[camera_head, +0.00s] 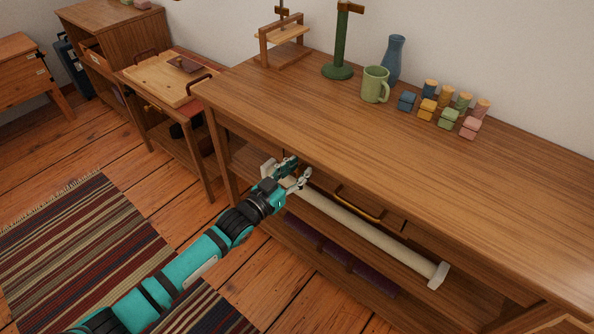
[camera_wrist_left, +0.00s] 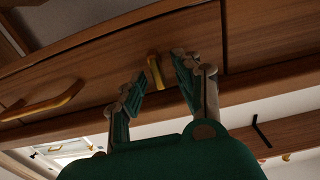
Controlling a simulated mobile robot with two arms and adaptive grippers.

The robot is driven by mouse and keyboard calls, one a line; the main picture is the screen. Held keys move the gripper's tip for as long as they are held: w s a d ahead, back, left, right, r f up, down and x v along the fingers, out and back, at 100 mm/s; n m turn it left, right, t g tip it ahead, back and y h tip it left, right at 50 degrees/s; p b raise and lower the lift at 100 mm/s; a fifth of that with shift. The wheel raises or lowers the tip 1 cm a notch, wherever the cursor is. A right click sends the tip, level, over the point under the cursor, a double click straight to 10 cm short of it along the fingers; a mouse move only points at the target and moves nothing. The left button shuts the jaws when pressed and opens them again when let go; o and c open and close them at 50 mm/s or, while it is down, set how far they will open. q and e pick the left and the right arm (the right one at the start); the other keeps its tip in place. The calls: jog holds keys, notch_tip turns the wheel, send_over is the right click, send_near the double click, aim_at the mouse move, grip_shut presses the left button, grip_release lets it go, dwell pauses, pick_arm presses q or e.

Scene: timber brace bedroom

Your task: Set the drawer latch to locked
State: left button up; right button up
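The drawer latch (camera_wrist_left: 155,72) is a small yellow tab on the wooden front under the desk top. In the left wrist view it stands between the fingertips of my left gripper (camera_wrist_left: 160,80), which are spread apart. I cannot tell whether either finger touches it. In the head view my left gripper (camera_head: 291,176) is at the desk's front edge and hides the latch. The drawer front (camera_wrist_left: 90,78) carries a brass bar handle (camera_wrist_left: 45,104), also seen in the head view (camera_head: 358,203). The drawer looks closed. My right gripper is not in view.
A pale rail (camera_head: 375,232) runs along the desk front below the drawer. On the desk top (camera_head: 300,110) stand a green mug (camera_head: 375,86), a blue vase (camera_head: 394,62), a green stand (camera_head: 341,45) and several small coloured blocks. A striped rug (camera_head: 90,240) lies at left.

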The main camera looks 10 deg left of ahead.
pick_arm(q)
grip_shut()
